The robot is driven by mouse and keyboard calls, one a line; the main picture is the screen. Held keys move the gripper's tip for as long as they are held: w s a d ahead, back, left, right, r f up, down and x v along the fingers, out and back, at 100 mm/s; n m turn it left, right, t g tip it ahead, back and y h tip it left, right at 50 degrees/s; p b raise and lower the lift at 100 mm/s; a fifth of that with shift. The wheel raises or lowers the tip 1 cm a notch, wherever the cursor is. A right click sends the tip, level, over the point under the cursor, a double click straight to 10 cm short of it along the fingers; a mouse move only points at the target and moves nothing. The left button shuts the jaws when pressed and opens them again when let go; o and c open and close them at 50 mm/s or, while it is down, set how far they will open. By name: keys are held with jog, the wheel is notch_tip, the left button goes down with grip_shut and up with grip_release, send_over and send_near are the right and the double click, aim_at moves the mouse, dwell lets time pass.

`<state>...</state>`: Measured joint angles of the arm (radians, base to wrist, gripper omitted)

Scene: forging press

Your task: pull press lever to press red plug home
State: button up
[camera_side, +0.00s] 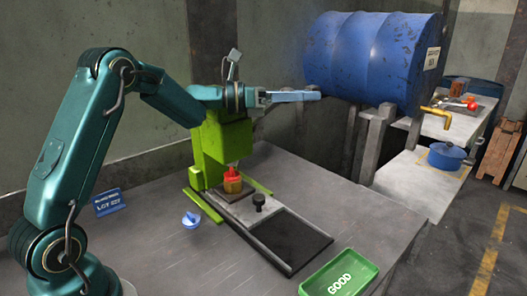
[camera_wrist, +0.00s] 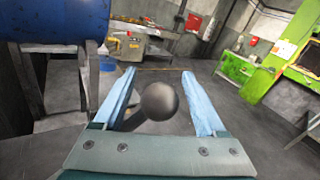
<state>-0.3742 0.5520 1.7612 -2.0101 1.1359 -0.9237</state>
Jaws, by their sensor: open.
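The green press (camera_side: 222,140) stands on the grey bench. A red plug (camera_side: 232,174) sits upright in a brass-coloured holder (camera_side: 232,186) under the press head; I cannot tell how deep it sits. My gripper (camera_side: 295,96) is level above and right of the press, pointing right. In the wrist view my gripper (camera_wrist: 158,90) is open, with its blue fingers apart. The dark round knob of the press lever (camera_wrist: 158,101) shows between the fingers, its shaft running down to the left. I cannot tell whether a finger touches it. The lever cannot be made out in the side view.
A black knob (camera_side: 258,199) stands on the slide frame before the press. A green GOOD tray (camera_side: 340,277), a blue-and-white item (camera_side: 191,220) and a blue lot sign (camera_side: 108,202) are on the bench. A large blue drum (camera_side: 375,60) lies close beyond my fingertips.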

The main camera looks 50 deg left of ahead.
grip_shut()
jog(key=shift+f, duration=0.25)
dwell(1.1)
